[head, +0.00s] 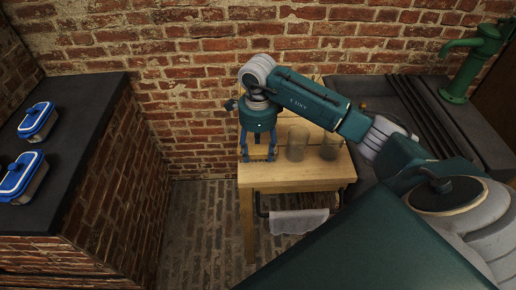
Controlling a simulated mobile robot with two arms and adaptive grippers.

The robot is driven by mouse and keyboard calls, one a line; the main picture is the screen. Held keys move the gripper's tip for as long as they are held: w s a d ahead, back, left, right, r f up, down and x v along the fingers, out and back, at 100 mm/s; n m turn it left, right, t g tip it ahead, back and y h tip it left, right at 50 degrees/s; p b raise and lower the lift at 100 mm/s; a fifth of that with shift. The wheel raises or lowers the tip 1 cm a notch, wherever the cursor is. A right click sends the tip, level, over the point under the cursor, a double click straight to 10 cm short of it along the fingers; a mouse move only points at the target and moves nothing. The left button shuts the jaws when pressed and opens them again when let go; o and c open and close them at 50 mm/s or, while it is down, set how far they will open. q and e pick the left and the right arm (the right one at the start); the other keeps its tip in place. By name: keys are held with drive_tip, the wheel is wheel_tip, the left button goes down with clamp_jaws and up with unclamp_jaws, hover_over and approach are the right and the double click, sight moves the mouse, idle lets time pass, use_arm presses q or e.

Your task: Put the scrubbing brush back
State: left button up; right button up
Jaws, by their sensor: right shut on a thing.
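My right gripper (258,157) points down at the left end of the wooden table (295,178), its blue fingers spaced apart at about the tabletop. It is shut on a wood-coloured thing that hardly shows between the fingers, seemingly the scrubbing brush. Its outline blends with the tabletop, and I cannot tell whether it touches the table. No other brush shows clearly. My left gripper is not in view.
Two clear glass jars (297,143) stand on the table, right of the gripper. A cloth (298,221) hangs on a front rail. A dark sink (398,100) with a green pump (468,68) is at right. Two blue-lidded containers (37,122) sit on the left counter (85,110).

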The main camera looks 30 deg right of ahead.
sight(258, 152)
drive_tip(key=o, duration=1)
drive_tip(key=shift+r+p, duration=0.2)
drive_tip(key=shift+p, duration=0.15)
drive_tip(key=shift+r+b, duration=0.25)
drive_tip(key=shift+b, duration=0.05)
drive_tip(key=shift+r+b, duration=1)
drive_tip(key=shift+r, duration=4.65)
